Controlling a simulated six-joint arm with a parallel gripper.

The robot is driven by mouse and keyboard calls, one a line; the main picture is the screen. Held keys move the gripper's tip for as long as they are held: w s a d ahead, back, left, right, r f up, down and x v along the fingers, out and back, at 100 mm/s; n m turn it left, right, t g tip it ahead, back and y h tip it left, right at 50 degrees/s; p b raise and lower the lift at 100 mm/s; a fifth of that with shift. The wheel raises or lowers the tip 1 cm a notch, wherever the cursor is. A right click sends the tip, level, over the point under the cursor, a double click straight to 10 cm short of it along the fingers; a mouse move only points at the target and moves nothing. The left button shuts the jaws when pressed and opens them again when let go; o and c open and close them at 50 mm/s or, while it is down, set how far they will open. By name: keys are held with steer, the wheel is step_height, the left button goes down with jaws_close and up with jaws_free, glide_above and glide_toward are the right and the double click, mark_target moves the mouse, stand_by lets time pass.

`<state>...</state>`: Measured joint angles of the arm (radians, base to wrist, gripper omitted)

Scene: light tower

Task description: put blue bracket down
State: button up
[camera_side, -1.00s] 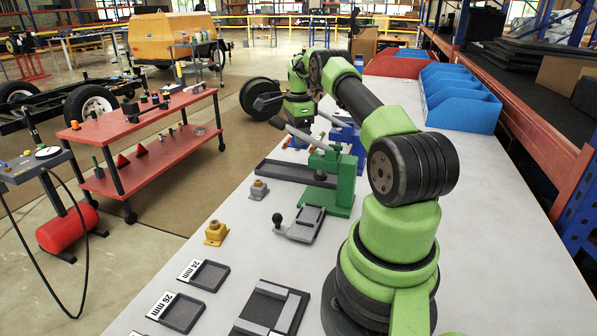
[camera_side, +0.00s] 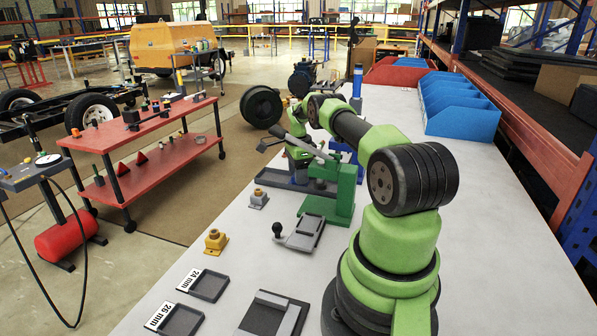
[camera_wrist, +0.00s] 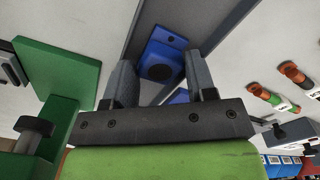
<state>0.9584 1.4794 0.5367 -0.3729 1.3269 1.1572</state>
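The blue bracket (camera_wrist: 165,45) shows in the wrist view between and beyond my two fingertips, against a long dark grey tray (camera_wrist: 122,20). My gripper (camera_wrist: 160,62) has its fingers spread, one on each side of the bracket. A narrow gap shows at the left finger; contact at the right finger is unclear. A small blue patch low behind the press, at the tray, appears to be the bracket (camera_side: 301,177).
A grey bracket (camera_side: 258,199) and a yellow bracket (camera_side: 216,242) stand on the white table (camera_side: 220,325). The green press base (camera_wrist: 62,65) is close on the left in the wrist view. Labelled trays (camera_side: 208,285) lie at the front. Blue bins (camera_side: 460,107) stand at the back right.

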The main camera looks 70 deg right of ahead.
steer(key=o, duration=0.4)
steer(key=shift+r, duration=0.1)
step_height(320, 180, up, 12)
steer(key=shift+r, duration=0.1)
stand_by(0.5)
